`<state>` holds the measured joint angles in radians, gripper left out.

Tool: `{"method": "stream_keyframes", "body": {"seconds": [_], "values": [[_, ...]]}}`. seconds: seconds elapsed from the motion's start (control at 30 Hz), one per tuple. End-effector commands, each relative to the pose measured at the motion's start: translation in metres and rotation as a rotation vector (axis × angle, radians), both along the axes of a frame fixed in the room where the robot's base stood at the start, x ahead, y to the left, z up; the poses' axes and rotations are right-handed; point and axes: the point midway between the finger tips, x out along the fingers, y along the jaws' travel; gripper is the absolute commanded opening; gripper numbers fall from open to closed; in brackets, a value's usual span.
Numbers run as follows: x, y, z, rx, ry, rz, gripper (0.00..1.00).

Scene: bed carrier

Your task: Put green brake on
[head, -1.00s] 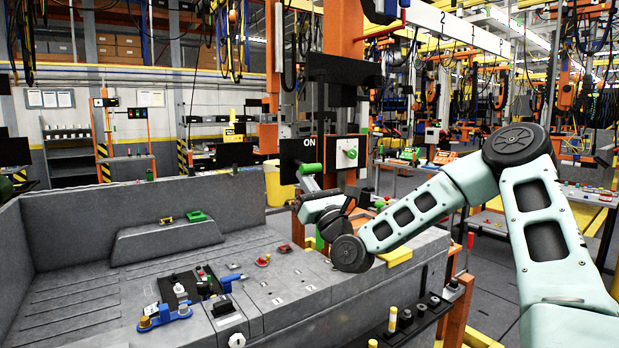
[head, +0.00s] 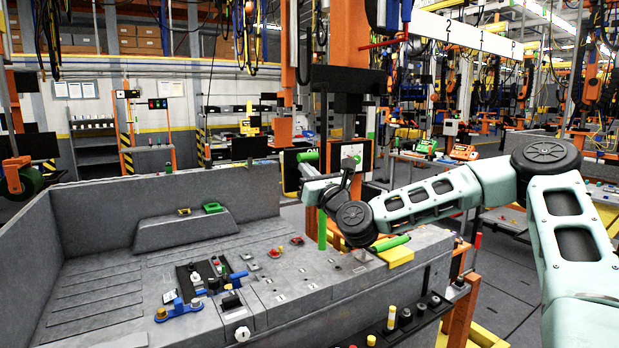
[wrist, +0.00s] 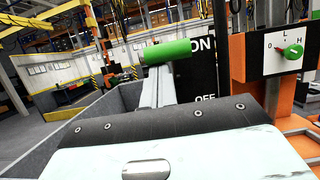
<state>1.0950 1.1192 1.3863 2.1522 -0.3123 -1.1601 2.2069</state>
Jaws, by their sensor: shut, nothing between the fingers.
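The green brake handle (head: 307,156) is a short horizontal green grip in front of a black panel (head: 290,172) marked ON above and OFF below. In the wrist view the green handle (wrist: 167,52) is level with the ON marking, well above OFF. Pale metal bars run up to it from below; I cannot tell how much of them is lever and how much is finger. My gripper (head: 308,172) is shut and empty, just below the handle. Whether it touches the handle cannot be told.
A control box with a green knob (wrist: 293,52) stands right of the panel. A grey carrier bed (head: 90,230) with a small control console fills the left. A green upright bar (head: 322,228) and a green horizontal bar (head: 390,243) are below my wrist. A yellow block (head: 397,257) sits on the bed's edge.

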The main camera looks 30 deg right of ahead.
Motion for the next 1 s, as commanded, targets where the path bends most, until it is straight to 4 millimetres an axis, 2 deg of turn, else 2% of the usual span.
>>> {"method": "stream_keyframes", "body": {"seconds": [0.5, 1.0], "values": [[0.003, 0.000, 0.018, -0.002, -0.015, -0.003, 0.00], [0.005, 0.000, 0.017, -0.003, -0.018, -0.005, 0.00]]}}
